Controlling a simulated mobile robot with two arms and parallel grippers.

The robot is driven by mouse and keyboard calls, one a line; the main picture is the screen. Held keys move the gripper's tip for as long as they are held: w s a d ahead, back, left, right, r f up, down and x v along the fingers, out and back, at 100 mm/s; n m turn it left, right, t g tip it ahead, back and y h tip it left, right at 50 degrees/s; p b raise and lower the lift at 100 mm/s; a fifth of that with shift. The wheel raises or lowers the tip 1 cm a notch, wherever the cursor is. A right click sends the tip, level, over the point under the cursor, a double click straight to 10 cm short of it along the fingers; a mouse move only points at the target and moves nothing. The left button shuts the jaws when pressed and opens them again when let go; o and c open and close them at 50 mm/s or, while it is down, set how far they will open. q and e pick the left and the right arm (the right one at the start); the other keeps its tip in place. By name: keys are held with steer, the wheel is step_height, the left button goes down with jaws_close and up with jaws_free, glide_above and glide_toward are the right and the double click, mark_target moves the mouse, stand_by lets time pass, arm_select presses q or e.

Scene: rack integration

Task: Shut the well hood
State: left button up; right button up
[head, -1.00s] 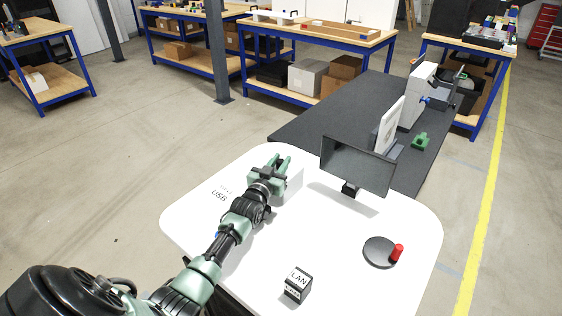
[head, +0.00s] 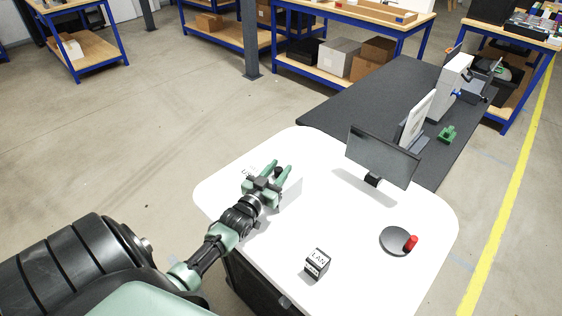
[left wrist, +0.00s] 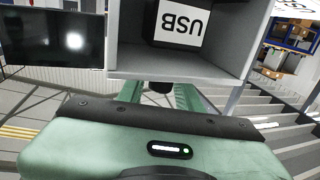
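A pale open-fronted box, which looks like the well (head: 292,194), stands on the white table beside my left gripper. In the left wrist view its grey walls (left wrist: 180,66) frame a black block with a USB label (left wrist: 180,24), upside down in that picture. I cannot clearly make out a separate hood. My left gripper (head: 283,172) has its two green fingers apart. A small dark part (left wrist: 160,87) shows between the fingers in the left wrist view (left wrist: 159,94); I cannot tell whether they touch it. My right gripper is not in view.
On the white table (head: 340,225) are a LAN block (head: 317,264), a dark monitor (head: 384,156) and a round grey disc (head: 394,241) with a red piece (head: 410,243). A dark table (head: 350,108) adjoins behind, with a green part (head: 447,134) on it.

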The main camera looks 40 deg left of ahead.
arm_select(q)
steer(key=shift+o, duration=0.3)
steer(key=shift+w, duration=0.1)
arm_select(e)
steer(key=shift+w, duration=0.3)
arm_select(q)
steer(key=s+d+b, duration=0.1)
steer(key=s, duration=0.6)
steer(key=shift+s+d, duration=0.25)
steer(key=shift+s, duration=0.1)
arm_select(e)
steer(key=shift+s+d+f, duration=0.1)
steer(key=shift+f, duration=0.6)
